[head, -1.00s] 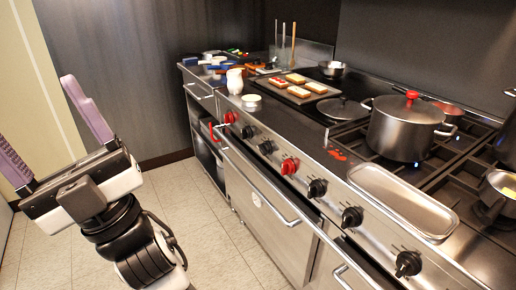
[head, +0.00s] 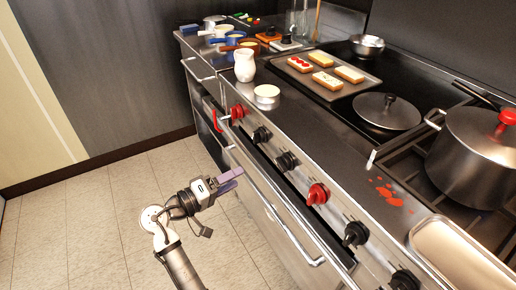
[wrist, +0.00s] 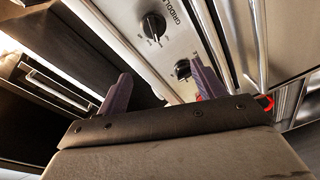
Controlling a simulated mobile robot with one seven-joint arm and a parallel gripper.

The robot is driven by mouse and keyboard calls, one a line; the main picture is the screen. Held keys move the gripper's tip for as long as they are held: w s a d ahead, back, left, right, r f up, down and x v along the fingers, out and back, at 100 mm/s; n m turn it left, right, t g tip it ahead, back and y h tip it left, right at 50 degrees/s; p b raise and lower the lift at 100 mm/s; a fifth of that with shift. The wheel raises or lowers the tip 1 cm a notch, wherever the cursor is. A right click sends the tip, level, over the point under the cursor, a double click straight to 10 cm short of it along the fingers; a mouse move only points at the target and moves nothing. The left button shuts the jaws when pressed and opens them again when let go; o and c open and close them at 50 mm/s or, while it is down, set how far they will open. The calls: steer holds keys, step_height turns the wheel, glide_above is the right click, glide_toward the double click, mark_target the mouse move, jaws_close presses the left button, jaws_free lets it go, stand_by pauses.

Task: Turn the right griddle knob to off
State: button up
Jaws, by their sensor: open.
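Two black knobs sit between two red ones on the steel front panel below the griddle in the head view: one further left (head: 262,134) and one further right (head: 286,160). I cannot tell for certain which is the right griddle knob. The wrist view shows a black knob (wrist: 152,26) beside lettering that begins "GRIDDL", and a second black knob (wrist: 182,69); their settings are too small to read. My gripper (head: 232,178) is open and empty, with purple fingers, in front of the range and apart from the knobs. Its fingers also show in the wrist view (wrist: 162,90).
A long oven handle (head: 275,215) runs below the panel, close to my gripper. More knobs follow, including a red one (head: 317,193) and a black one (head: 355,232). A tray of toasts (head: 330,88), a lid (head: 387,111) and a pot (head: 475,160) stand on top. Floor is clear at left.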

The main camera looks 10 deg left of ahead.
mark_target(283, 164)
steer(key=w+d+p, duration=0.1)
steer(key=w+d, duration=0.2)
steer(key=d, duration=0.3)
steer(key=w+d+g+h+p, duration=0.1)
steer(key=w+d+p, duration=0.1)
steer(key=w+d, duration=0.2)
steer(key=shift+w+d+f+m, duration=0.3)
steer(key=shift+d+f+m, duration=0.1)
steer(key=shift+d, duration=0.65)
steer(key=c, duration=1)
